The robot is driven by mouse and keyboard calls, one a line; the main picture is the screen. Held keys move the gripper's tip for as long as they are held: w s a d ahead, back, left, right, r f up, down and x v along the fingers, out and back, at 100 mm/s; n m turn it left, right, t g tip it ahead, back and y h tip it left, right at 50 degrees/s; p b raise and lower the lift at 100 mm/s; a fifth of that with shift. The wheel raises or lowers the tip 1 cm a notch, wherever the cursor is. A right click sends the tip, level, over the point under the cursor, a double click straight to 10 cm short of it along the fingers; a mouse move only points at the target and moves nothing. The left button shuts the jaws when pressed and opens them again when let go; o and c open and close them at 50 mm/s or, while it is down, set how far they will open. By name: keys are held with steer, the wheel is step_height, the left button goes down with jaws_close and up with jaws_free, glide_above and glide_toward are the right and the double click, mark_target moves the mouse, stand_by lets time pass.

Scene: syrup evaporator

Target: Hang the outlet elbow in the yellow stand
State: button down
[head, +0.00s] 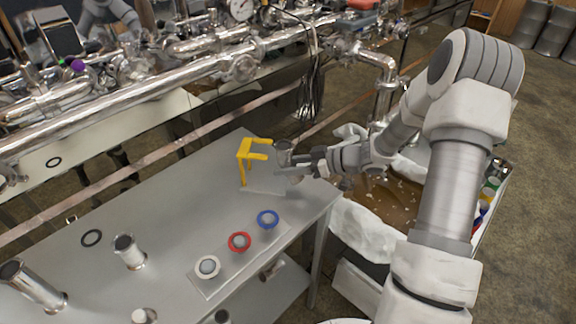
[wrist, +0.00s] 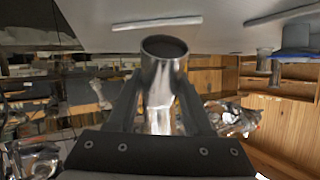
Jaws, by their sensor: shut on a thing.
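The yellow stand (head: 242,170) stands on the grey table, with a post and a two-pronged fork on top reaching right. My gripper (head: 297,168) is just right of the stand. It is shut on the outlet elbow (head: 283,154), a shiny metal pipe piece with a round open end. In the wrist view the elbow (wrist: 160,75) sits between the two fingers of my gripper (wrist: 158,105), its open mouth beyond the fingertips. The elbow is close to the fork's prong ends. I cannot tell whether they touch. The elbow's lower part is partly hidden by the fingers.
A plate with white (head: 207,267), red (head: 239,242) and blue (head: 268,219) rings lies in front on the table. Metal pipe pieces (head: 129,251) and a black ring (head: 91,238) are at left. Steel piping (head: 160,85) runs behind. A white-lined bin (head: 365,240) is right.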

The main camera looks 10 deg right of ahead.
steer(key=shift+w+a, duration=0.2)
steer(key=shift+a, duration=0.25)
stand_by(0.3)
steer(key=shift+w+a+p, duration=0.25)
steer(key=shift+a+p, duration=0.05)
steer(key=shift+a, duration=0.35)
steer(key=shift+w+a+p, duration=0.2)
steer(key=shift+a+p, duration=0.05)
steer(key=shift+a, duration=0.35)
steer(key=shift+a, duration=0.15)
steer(key=shift+w+a, duration=0.25)
steer(key=shift+a, duration=0.25)
steer(key=shift+w+a, duration=0.2)
steer(key=shift+a, duration=0.3)
steer(key=shift+a+p, duration=0.1)
steer(key=shift+p, duration=0.2)
steer(key=shift+f, duration=0.25)
stand_by(0.5)
steer(key=shift+c, duration=1.1)
jaws_free()
